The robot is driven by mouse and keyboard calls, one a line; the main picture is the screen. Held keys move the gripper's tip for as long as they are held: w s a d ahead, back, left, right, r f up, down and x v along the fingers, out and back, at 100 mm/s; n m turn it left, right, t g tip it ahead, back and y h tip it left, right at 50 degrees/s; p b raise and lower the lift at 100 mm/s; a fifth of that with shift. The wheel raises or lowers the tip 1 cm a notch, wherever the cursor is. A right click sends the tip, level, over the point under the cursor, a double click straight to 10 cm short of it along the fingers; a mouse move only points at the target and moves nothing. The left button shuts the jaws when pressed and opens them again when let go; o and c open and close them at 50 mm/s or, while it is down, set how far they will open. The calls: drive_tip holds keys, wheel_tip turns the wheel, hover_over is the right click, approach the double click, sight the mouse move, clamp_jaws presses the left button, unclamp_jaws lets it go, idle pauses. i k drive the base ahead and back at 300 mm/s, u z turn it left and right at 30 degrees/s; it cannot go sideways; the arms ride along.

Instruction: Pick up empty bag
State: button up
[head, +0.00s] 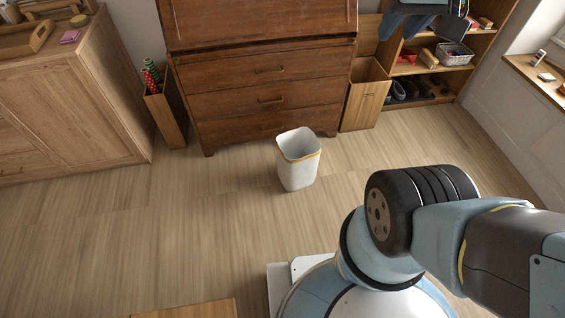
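A white, open-topped container (299,163) with a yellow band near its rim stands upright on the wooden floor, in front of the dark wooden chest of drawers. It looks like a waste bin. I cannot tell whether a bag lines it, and its bottom inside is hidden. I make out no separate bag lying in view. My arm fills the lower right and runs off the right edge. My gripper is out of view, so what it holds is hidden.
The dark chest of drawers (262,97) stands at the back. A light wooden cabinet (75,105) is at left, with a tall box (168,119) of wrapping rolls beside it. An open wooden box (364,96) and shelves (433,72) stand at right.

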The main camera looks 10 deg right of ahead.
sight(299, 150)
drive_tip(key=u, duration=0.35)
drive_tip(key=k, duration=0.9)
drive_tip(key=u, duration=0.05)
drive_tip(key=i, duration=0.75)
drive_tip(key=z, duration=0.5)
drive_tip(key=i, duration=1.05)
drive_tip(key=u, duration=0.3)
